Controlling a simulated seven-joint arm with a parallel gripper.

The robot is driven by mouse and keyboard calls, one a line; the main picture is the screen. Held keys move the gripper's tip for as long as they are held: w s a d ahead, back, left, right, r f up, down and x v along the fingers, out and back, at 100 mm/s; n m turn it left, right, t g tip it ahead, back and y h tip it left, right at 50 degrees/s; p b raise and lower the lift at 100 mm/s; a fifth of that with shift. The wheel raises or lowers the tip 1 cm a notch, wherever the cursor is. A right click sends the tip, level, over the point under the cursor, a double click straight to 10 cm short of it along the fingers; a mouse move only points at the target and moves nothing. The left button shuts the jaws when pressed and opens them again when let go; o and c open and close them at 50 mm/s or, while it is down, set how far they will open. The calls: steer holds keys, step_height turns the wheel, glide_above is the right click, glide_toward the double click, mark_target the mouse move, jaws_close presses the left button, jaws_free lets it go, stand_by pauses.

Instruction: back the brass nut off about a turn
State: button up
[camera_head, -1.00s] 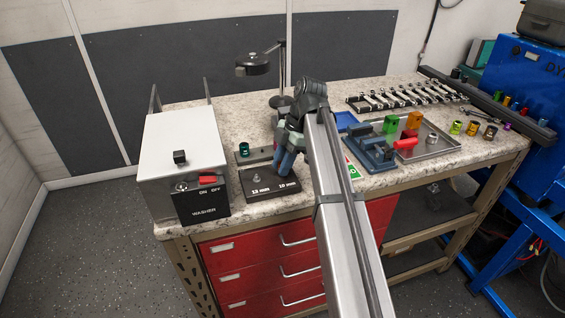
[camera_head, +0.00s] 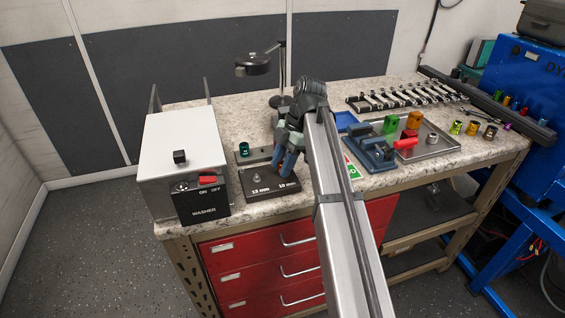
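A dark block (camera_head: 262,199) marked "13 mm" and "10 mm" lies near the front edge of the workbench. A small silver-grey fastener (camera_head: 256,179) stands upright on its left part, above the "13 mm" mark. My gripper (camera_head: 284,167) points down over the right part of the block, above the "10 mm" mark. Its two blue-grey fingers show side by side. No brass nut can be made out; the fingers cover the spot at the "10 mm" side. Whether the fingers touch or grip anything there is hidden.
A grey washer box (camera_head: 182,150) stands left of the block. A green socket (camera_head: 244,149) sits behind it. A black lamp (camera_head: 253,66) stands farther back. Right of my arm are a blue vise-like fixture (camera_head: 371,150), a tray (camera_head: 436,144) and a row of wrenches (camera_head: 400,95).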

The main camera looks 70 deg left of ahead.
steer(key=m+y, duration=0.1)
steer(key=m, duration=0.2)
steer(key=m+y, duration=0.1)
steer(key=m, duration=0.2)
steer(key=shift+d, duration=0.15)
steer(key=m+y, duration=0.1)
steer(key=m, duration=0.1)
steer(key=m+y, duration=0.1)
steer(key=m, duration=0.1)
steer(key=shift+m+t, duration=0.3)
steer(key=shift+m, duration=0.1)
jaws_close()
steer(key=n, duration=0.1)
steer(key=n+h, duration=0.1)
steer(key=n, duration=0.2)
steer(key=shift+a+n+g+h, duration=0.25)
steer(key=shift+n+g+h, duration=0.05)
steer(key=shift+g, duration=0.1)
steer(key=n+h, duration=0.2)
steer(key=n, duration=0.3)
steer(key=shift+d, duration=0.1)
steer(key=shift+r, duration=2.8)
